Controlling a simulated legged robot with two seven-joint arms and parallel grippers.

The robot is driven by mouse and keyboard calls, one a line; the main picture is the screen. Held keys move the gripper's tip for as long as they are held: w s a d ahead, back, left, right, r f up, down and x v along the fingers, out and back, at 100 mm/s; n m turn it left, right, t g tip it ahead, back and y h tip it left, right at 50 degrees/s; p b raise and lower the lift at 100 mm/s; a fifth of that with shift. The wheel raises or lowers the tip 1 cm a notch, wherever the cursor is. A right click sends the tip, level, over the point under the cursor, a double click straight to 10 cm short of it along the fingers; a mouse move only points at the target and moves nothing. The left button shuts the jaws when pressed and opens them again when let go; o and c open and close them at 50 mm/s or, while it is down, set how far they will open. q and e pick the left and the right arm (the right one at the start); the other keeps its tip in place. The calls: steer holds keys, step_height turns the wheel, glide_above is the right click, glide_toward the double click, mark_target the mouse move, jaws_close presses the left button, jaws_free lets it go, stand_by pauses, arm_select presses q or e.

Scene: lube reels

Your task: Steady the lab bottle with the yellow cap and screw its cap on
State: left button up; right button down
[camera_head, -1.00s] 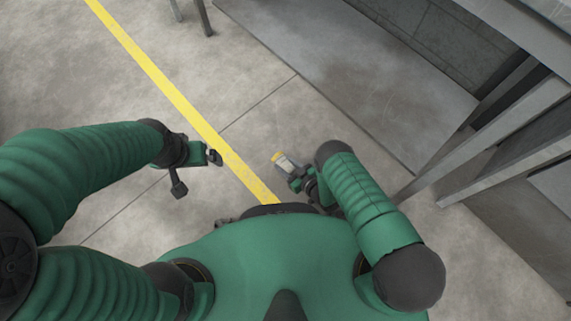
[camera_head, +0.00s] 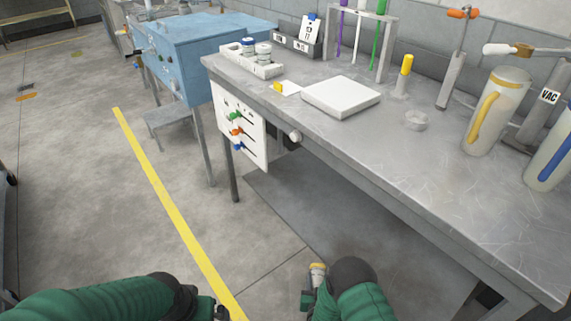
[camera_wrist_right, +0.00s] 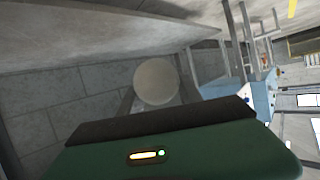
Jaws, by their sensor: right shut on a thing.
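Whether the cap is tight cannot be told. In the right wrist view, a round pale end (camera_wrist_right: 156,82), likely the bottle's base, sits between the fingers of my right gripper. My left gripper (camera_head: 219,312) is at the bottom edge of the head view, left of the bottle and apart from it. It is mostly cut off and its jaws are unclear.
A grey bench (camera_head: 440,185) runs across the right, holding a white square plate (camera_head: 341,96), a yellow-topped item (camera_head: 406,66), and a yellow-handled pale jug (camera_head: 505,100). A blue cabinet (camera_head: 205,50) stands behind.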

steer(key=s+d+r+m+g+h+p, duration=0.1)
steer(key=s+d+r+m+h+p, duration=0.2)
steer(key=r+p, duration=0.5)
steer(key=s+d+r+m+g+h+p, duration=0.2)
steer(key=s+r+p, duration=0.4)
steer(key=r, duration=1.6)
steer(key=s+d+r+m+g+h+p, duration=0.2)
steer(key=s+d+r+m+h+p, duration=0.2)
steer(key=r+p, duration=0.6)
step_height(320, 180, up, 6)
steer(key=shift+s+h+p, duration=0.3)
steer(key=shift+p, duration=0.1)
steer(key=w+a+r+n+t+y, duration=0.1)
steer(key=w+a+n+t+y, duration=0.1)
steer(key=a+n+y, duration=0.4)
steer(key=w+a+r+n+t+y, duration=0.1)
steer(key=a+n+y, duration=0.5)
steer(key=a, duration=0.6)
steer(key=shift+w+t+y, duration=0.45)
steer(key=shift+t+y, duration=0.35)
steer(key=shift+t, duration=0.1)
